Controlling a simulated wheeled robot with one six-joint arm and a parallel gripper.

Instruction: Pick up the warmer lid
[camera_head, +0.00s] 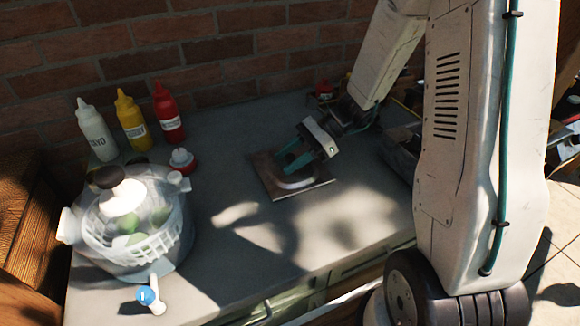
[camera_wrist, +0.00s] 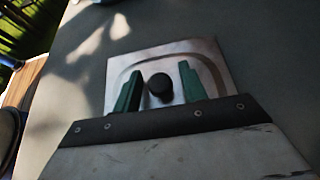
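The warmer lid (camera_head: 264,172) is a flat, square metal plate lying on the grey tabletop, in the middle of the head view. In the wrist view the lid (camera_wrist: 208,55) shows a rounded raised or recessed outline and a round black knob (camera_wrist: 160,88). My gripper (camera_head: 288,166) points down over the lid. In the wrist view its two green fingers (camera_wrist: 160,72) are open, one on each side of the knob, with narrow gaps showing. The knob is hidden behind my gripper in the head view. What lies beneath the lid cannot be seen.
A clear salad spinner (camera_head: 135,225) with a white basket stands at the left. White (camera_head: 95,130), yellow (camera_head: 131,120) and red (camera_head: 168,113) sauce bottles stand behind it, near the brick wall. A small red-and-white item (camera_head: 182,160) is beside them. The table front centre is clear.

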